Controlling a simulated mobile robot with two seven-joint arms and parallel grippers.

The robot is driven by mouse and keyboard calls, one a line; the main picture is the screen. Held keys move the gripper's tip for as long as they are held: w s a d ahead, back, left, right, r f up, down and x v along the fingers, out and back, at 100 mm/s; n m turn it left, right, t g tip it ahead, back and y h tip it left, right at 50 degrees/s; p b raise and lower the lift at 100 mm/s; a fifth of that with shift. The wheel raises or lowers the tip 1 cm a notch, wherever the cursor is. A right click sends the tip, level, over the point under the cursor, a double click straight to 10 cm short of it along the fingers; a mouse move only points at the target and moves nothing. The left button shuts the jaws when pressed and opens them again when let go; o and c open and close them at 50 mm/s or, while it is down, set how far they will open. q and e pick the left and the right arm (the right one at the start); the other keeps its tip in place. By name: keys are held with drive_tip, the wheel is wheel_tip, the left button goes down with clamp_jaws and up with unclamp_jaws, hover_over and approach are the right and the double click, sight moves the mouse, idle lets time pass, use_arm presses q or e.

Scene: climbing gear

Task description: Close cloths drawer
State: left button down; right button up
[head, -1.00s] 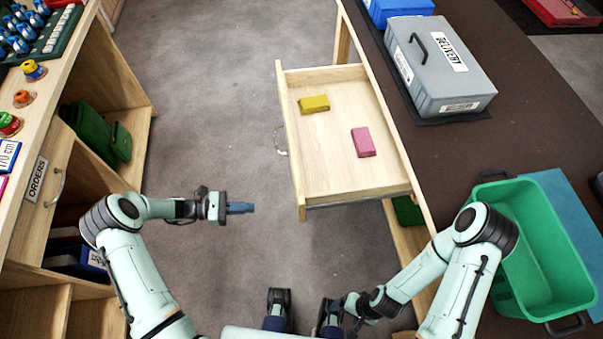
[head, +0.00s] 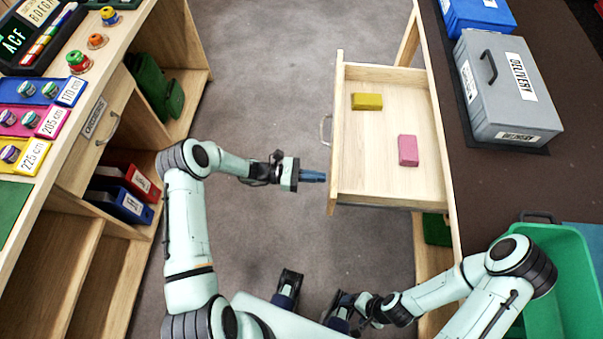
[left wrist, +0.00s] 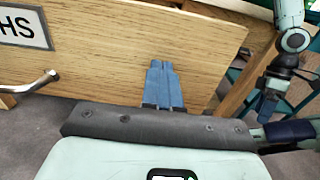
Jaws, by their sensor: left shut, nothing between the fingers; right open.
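The cloths drawer (head: 375,187) stands pulled out of the bench on the right in the head view. A yellow cloth (head: 367,101) and a pink cloth (head: 408,150) lie in it. Its wooden front (left wrist: 120,40) fills much of the left wrist view, with part of a label ending in "HS" (left wrist: 22,28) and a metal handle (left wrist: 30,86). My left gripper (head: 314,176) is shut and empty, pointing at the drawer front near its nearer end; its blue fingers (left wrist: 163,88) overlap the front in the wrist view. Contact cannot be told. My right gripper (head: 345,312) is low, below the drawer, open.
A shelf unit with an orders drawer (head: 105,125), folders and boxes stands at the left. Grey floor (head: 265,80) lies clear between.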

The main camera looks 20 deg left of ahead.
use_arm(q)
drive_tip(key=shift+w+d, duration=0.15)
drive_tip(key=shift+d, duration=0.35)
